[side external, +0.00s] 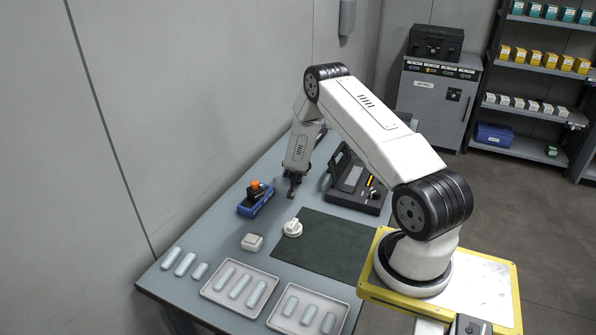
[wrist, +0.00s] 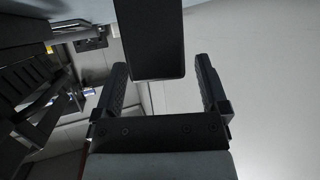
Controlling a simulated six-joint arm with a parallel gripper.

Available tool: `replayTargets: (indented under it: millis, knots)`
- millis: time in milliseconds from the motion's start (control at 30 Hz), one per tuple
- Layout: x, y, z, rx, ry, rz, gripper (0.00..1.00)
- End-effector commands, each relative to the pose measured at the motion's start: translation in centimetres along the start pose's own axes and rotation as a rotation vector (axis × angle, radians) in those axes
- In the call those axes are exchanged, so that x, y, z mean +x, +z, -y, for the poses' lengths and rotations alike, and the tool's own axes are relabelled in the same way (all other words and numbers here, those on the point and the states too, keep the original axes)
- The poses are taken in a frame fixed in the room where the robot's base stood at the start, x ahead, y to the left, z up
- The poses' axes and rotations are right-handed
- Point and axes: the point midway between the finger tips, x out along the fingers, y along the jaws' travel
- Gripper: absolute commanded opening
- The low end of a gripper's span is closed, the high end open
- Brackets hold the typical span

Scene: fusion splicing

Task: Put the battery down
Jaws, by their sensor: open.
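My gripper (side external: 292,188) points down over the far part of the table, between the blue tool and the open black case. In the wrist view its two dark fingers (wrist: 163,85) are spread apart. A dark, smooth block (wrist: 144,40) reaches in from the top edge between and beyond the fingers, with gaps visible on both sides. It may be the battery, but its far end is cut off. I cannot tell what it rests on. In the side view the battery is not clearly distinguishable.
A blue tool with an orange top (side external: 254,199) is to the left; the open black case (side external: 352,186) is to the right. A white round part (side external: 292,228) lies by the green mat (side external: 325,254). A small white box (side external: 252,243) and two trays (side external: 217,296) (side external: 275,319) are nearer.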

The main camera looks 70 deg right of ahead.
Motion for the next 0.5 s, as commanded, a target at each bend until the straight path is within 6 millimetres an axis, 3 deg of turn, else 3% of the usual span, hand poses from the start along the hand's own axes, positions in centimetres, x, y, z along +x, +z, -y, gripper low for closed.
replayTargets:
  millis: [500]
  knots:
    - [-6.0,0.0,0.1,-0.001,-0.001,0.0,0.94]
